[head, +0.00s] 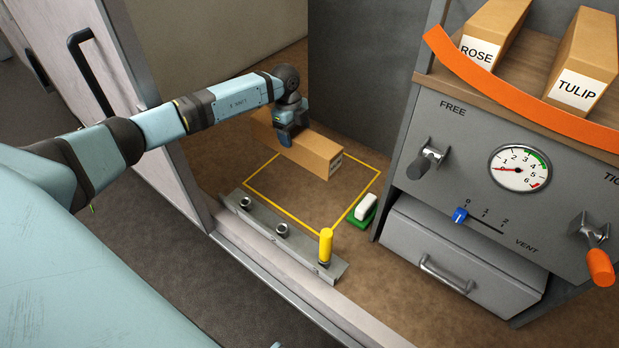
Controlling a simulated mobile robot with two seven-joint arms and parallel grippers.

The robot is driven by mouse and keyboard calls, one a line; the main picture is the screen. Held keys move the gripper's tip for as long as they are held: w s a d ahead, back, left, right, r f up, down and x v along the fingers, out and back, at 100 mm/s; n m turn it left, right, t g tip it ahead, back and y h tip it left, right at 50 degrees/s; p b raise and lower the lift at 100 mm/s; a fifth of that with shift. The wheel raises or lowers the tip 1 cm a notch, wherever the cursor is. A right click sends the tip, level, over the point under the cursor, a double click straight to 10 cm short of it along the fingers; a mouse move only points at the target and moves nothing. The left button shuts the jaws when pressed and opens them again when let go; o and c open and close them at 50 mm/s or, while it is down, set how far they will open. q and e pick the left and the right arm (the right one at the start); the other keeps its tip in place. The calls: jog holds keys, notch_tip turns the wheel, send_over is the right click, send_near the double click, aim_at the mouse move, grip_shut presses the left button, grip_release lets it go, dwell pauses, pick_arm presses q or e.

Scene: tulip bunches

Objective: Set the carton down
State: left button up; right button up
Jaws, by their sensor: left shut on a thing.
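A long brown carton (312,152) is in my left gripper (287,138), which comes down on it from above and is shut on it. The carton has a small white label on its right end. It is over the back part of a yellow outlined rectangle (262,172) on the brown floor. I cannot tell whether the carton touches the floor. The gripper and wrist hide part of its middle. My right gripper is not in view.
A metal rail (262,232) with a yellow peg (325,246) lies along the front of the rectangle. A green and white block (365,208) is at its right. A grey cabinet (462,160) with a gauge, knobs and labelled boxes (583,62) stands at the right. A door (95,75) is at left.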

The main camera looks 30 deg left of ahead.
pick_arm(q)
notch_tip(320, 180, down, 8)
jog(key=b, duration=0.6)
notch_tip(320, 180, down, 12)
jog(key=b, duration=1)
jog(key=shift+r+b, duration=0.15)
jog(key=shift+b, duration=0.2)
jog(key=o, duration=1.3)
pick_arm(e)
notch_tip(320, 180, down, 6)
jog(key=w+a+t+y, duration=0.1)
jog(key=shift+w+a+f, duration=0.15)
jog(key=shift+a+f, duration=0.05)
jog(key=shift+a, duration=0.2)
